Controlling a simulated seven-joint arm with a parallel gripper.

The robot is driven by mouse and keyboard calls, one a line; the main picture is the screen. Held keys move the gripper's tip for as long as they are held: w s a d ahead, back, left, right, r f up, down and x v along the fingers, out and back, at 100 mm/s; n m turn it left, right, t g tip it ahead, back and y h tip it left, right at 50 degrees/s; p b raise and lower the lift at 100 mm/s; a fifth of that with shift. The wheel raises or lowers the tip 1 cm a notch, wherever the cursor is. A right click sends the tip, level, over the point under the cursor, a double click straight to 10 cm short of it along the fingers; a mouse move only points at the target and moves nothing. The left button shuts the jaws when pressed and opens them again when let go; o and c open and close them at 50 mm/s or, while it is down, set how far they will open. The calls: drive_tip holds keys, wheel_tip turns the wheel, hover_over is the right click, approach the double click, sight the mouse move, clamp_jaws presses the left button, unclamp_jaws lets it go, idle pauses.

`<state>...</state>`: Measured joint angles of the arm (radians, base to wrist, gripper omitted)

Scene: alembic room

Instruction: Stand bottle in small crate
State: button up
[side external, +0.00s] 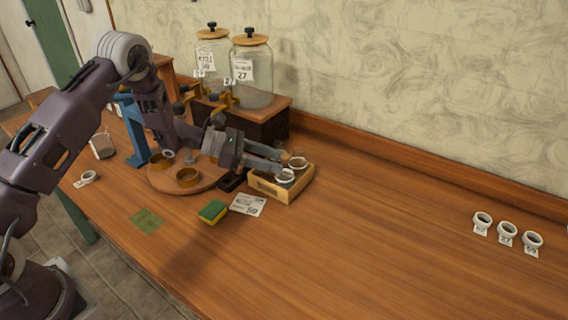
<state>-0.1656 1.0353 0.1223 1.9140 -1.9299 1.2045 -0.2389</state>
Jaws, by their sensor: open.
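The small crate (266,188) is a pale wooden box on the table, right of the round board. Two round things with white rims and dark middles show at it, one at the back (297,162) and one nearer the front (285,176). I cannot tell whether either is the bottle, or how deep they sit. My gripper (283,161) is open, reaching in from the left with its fingers level over the crate, close to both rims. Whether the fingers touch them is unclear. A clear vessel with brown contents (103,147) stands at the far left of the table.
Two big lidded jars (252,75) stand on a wooden stand behind my arm. A round board (159,183) with brass rings, a sponge (212,211), a paper card (247,204) and a green mat (146,220) lie nearby. Three white rings (507,233) lie far right; the table between is clear.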

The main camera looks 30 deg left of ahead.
drive_tip(key=v, duration=0.8)
drive_tip(key=s+d+r+m+g, duration=0.6)
drive_tip(key=s+d+r+m, duration=0.6)
drive_tip(key=s+r, duration=0.25)
drive_tip(key=s+r+m+y, duration=0.3)
drive_tip(key=s+m+y, duration=0.3)
drive_tip(key=s, duration=0.7)
drive_tip(key=s+a+m+t+y, duration=0.3)
drive_tip(key=s+a+m+y, duration=0.1)
drive_tip(key=s+a+m, duration=0.3)
drive_tip(key=shift+f+m+y, duration=0.15)
drive_tip(key=shift+m+y, duration=0.15)
drive_tip(key=shift+y, duration=0.1)
